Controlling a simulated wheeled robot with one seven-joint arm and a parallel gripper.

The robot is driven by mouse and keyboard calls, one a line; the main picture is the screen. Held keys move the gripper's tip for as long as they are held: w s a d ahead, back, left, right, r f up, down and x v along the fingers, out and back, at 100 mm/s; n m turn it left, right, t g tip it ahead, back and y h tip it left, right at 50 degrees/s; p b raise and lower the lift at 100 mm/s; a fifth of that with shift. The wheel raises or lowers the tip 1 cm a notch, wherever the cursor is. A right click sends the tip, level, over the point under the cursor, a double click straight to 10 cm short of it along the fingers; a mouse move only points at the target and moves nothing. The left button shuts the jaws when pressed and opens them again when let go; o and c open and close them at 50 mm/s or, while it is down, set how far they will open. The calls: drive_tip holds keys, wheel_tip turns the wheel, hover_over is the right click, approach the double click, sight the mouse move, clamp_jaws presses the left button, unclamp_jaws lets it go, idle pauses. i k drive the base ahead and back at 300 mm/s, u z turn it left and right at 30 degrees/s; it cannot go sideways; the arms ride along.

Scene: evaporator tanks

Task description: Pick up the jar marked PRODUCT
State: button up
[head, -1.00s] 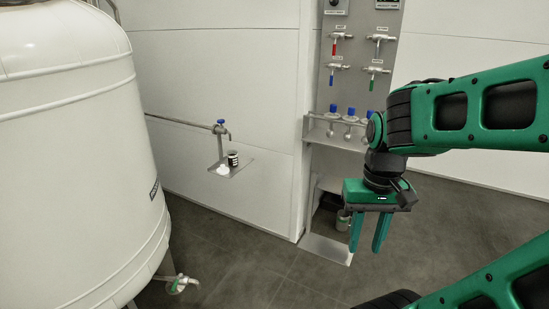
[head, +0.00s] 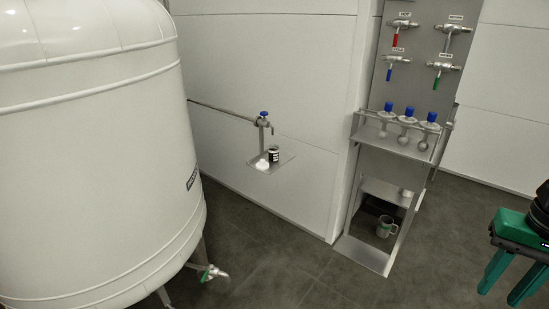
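A small jar with a dark label (head: 273,155) stands upright on a small metal shelf (head: 284,163) under a blue-handled tap, left of centre in the head view. Its label is too small to read, so I cannot tell if it says PRODUCT. A small white round object (head: 262,165) lies beside it on the left. My gripper (head: 498,297) is at the lower right edge, fingers pointing down and apart, with nothing between them. It is far to the right of the jar and partly cut off by the frame.
A large white tank (head: 95,160) fills the left, with a low green-handled valve (head: 211,273). The floor (head: 275,260) before the shelf is clear.

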sight(273, 153)
drive_tip(key=z, duration=0.05)
drive_tip(key=i, duration=1)
drive_tip(key=u, duration=0.05)
